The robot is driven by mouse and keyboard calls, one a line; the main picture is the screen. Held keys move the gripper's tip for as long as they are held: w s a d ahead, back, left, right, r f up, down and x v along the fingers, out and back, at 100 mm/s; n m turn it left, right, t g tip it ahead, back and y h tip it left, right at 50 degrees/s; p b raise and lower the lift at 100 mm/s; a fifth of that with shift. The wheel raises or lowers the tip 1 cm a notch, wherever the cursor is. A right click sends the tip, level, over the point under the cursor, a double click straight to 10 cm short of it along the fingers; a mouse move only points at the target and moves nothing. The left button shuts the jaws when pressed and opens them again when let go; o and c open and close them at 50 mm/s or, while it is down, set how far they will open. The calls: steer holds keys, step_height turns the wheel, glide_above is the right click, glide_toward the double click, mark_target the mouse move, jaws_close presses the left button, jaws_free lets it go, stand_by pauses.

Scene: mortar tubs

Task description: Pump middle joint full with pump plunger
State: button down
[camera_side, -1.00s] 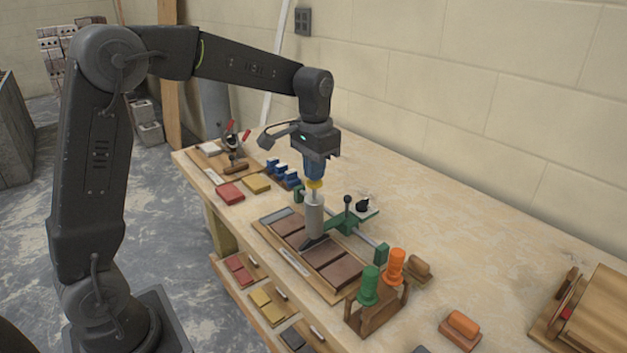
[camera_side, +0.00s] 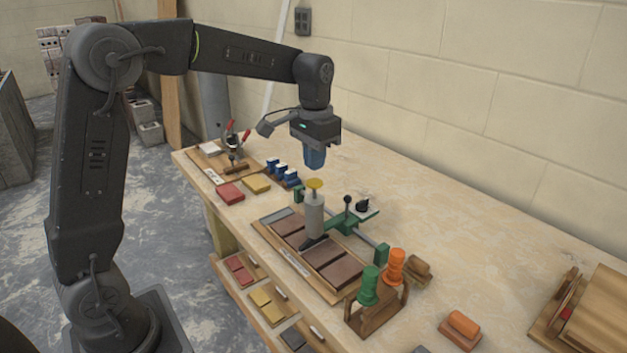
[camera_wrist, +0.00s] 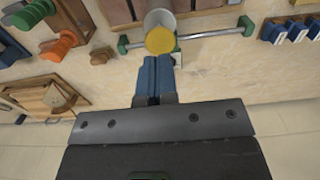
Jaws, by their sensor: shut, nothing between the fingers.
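The mortar pump is a grey cylinder (camera_side: 313,216) with a dark nozzle, standing upright over the tray of brown bricks. Its yellow plunger (camera_side: 314,184) sticks up from the top and also shows in the wrist view (camera_wrist: 161,40). My gripper (camera_side: 314,160), with blue fingers, is shut and empty above the plunger, with a visible gap between them. In the wrist view the shut fingertips (camera_wrist: 156,62) lie just below the yellow disc. The brick tray (camera_side: 333,291) holds several brown bricks with joints between them. The middle joint is partly hidden by the pump nozzle.
A stand with a green handle (camera_side: 368,287) and an orange handle (camera_side: 395,266) is at the tray's right end. Blue blocks (camera_side: 283,172) stand at the back left. The table's right middle is clear.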

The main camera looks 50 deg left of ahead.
step_height(320, 180, up, 5)
steer(key=shift+r, duration=0.1)
stand_by(0.4)
steer(key=s+d+f+t, duration=0.2)
steer(key=s+d, duration=0.1)
steer(key=s, duration=0.8)
steer(key=s+d+f+t, duration=0.2)
steer(key=s+d+t, duration=0.1)
steer(key=s, duration=0.8)
steer(key=shift+s+d+t, duration=0.25)
steer(key=shift+s+t, duration=0.05)
steer(key=shift+s, duration=0.05)
